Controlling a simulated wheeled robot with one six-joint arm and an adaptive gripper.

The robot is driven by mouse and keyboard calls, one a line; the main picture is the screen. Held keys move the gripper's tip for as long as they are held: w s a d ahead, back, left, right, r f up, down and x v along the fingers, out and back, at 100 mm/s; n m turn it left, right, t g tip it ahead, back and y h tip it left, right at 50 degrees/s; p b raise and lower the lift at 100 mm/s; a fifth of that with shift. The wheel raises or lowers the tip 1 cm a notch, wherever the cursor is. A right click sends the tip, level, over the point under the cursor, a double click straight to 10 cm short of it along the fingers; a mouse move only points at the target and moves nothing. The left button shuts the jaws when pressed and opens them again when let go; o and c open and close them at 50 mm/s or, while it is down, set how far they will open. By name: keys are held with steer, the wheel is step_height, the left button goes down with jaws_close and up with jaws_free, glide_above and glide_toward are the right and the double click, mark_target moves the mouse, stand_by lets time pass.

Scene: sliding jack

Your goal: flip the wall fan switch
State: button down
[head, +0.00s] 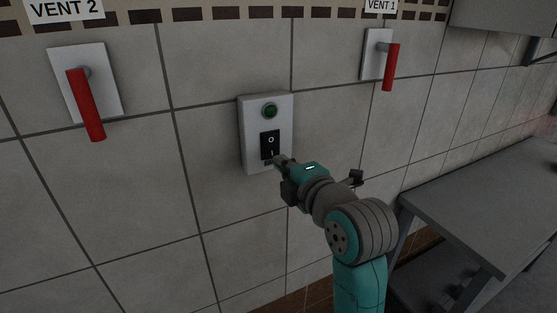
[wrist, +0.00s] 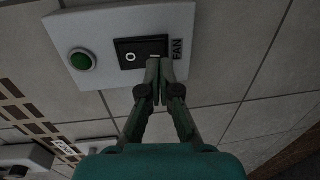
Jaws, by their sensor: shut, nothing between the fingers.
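The fan switch box (head: 246,135) is a white panel on the tiled wall, with a green round light (head: 270,110) above a black rocker switch (head: 270,140). The rocker bears an "O" mark on its upper part. In the wrist view the rocker (wrist: 140,50) lies beside the label "FAN" (wrist: 178,48). My gripper (head: 277,159) is shut and empty, with its tips at the lower end of the rocker. In the wrist view the fingertips (wrist: 159,66) cover part of the rocker's label-side half. I cannot tell whether they touch it.
A red lever labelled VENT 2 (head: 86,105) is at the left, and a red lever labelled VENT 1 (head: 390,68) is at the upper right. A grey table (head: 480,205) stands at the right. The wall around the box is clear.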

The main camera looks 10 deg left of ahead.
mark_target(271, 146)
steer(key=shift+x, duration=1.25)
steer(key=shift+w+a+f, duration=0.1)
steer(key=shift+w+a, duration=0.05)
steer(key=shift+w, duration=0.05)
